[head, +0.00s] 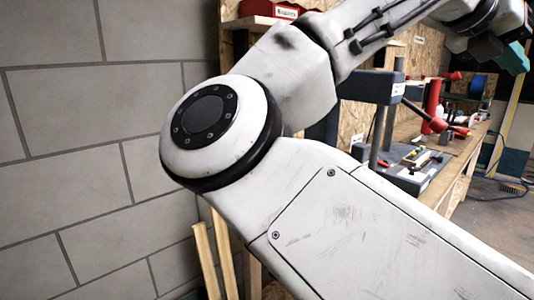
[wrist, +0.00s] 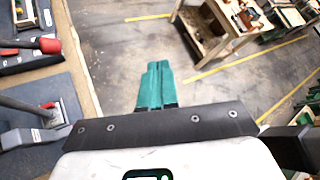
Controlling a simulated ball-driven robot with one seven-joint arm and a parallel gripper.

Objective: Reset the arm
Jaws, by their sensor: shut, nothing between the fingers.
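My gripper (wrist: 155,88) shows in the wrist view with its two teal fingers side by side, shut and empty, above the concrete floor. In the head view part of my gripper (head: 513,58) shows as a teal piece at the upper right edge. My white arm fills much of the head view, bent at a large round joint, and hides part of the workbench behind it.
A wooden workbench (head: 455,165) with tools runs along the right in the head view. A grey press (head: 372,88) with red handles stands on it. A grey block wall (head: 75,150) is at the left. Another wooden bench (wrist: 212,40) stands beyond open floor (wrist: 140,45).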

